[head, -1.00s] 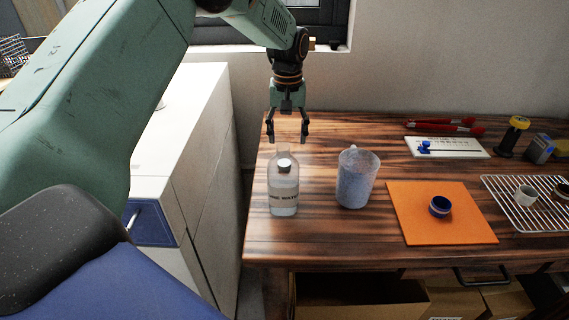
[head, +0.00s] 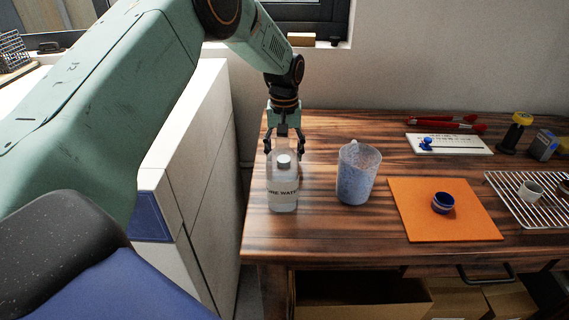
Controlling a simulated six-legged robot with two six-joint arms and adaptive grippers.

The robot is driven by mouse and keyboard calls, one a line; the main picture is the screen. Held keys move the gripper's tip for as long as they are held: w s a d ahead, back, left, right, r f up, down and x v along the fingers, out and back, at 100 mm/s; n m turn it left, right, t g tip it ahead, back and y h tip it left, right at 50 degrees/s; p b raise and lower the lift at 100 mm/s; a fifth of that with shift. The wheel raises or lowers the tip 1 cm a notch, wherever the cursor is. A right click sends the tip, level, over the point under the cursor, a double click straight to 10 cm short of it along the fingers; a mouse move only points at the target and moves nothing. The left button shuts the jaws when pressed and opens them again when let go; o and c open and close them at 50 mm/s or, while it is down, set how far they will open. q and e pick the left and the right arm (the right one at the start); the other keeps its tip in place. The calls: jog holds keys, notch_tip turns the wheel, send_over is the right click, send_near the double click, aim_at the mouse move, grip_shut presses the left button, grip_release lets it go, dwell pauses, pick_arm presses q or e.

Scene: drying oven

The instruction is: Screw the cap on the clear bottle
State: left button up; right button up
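The clear bottle (head: 284,190) with a dark-lettered label stands upright near the left end of the wooden table. A small pale grey cap (head: 284,161) shows at its top; I cannot tell whether it is screwed down or only resting there. My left gripper (head: 284,152) points down just behind and around the bottle's top, with its fingers apart on either side of the cap. I cannot tell whether the fingers touch the bottle. My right gripper is not in view.
A beaker of bluish contents (head: 357,175) stands close to the bottle's right. A white cabinet (head: 190,140) stands left of the table.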

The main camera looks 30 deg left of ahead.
pick_arm(q)
jog(key=shift+a+f, duration=0.1)
jog(key=shift+f, duration=0.45)
jog(key=shift+r, duration=0.1)
jog(key=shift+r, duration=0.1)
jog(key=c, duration=0.8)
